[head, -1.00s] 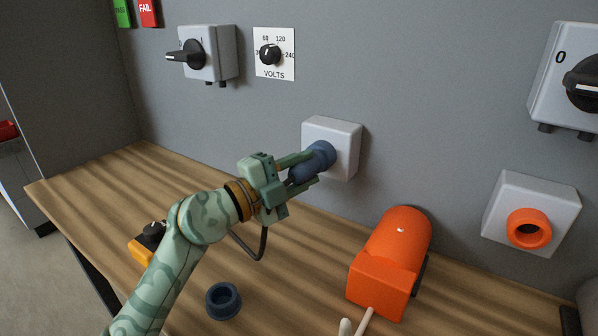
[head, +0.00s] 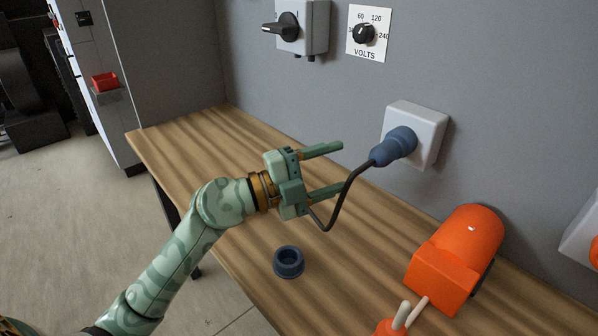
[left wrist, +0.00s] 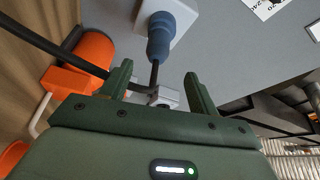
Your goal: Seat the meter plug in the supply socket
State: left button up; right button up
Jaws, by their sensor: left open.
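The blue meter plug (head: 394,147) sits in the white supply socket (head: 429,127) on the grey wall, its nose in the socket's opening. It also shows in the left wrist view (left wrist: 160,38), against the white socket box (left wrist: 176,14). A dark cable (head: 343,200) runs from the plug's back end down behind my left gripper. My left gripper (head: 341,167) is open and empty, drawn back to the left of the plug and clear of it. In the left wrist view its fingers (left wrist: 160,78) are spread, with the plug beyond them. My right gripper is not in view.
An orange machine (head: 455,262) stands on the wooden bench (head: 215,140) at right, with pale rods and an orange piece before it. A blue ring-shaped cap (head: 288,262) lies on the bench. A rotary switch (head: 290,25) and volts dial (head: 363,33) are on the wall.

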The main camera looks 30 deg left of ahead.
pick_arm(q)
jog(key=v, duration=0.6)
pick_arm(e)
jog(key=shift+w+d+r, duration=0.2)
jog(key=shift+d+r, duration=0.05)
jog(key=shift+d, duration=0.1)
pick_arm(q)
jog(key=shift+f, duration=0.1)
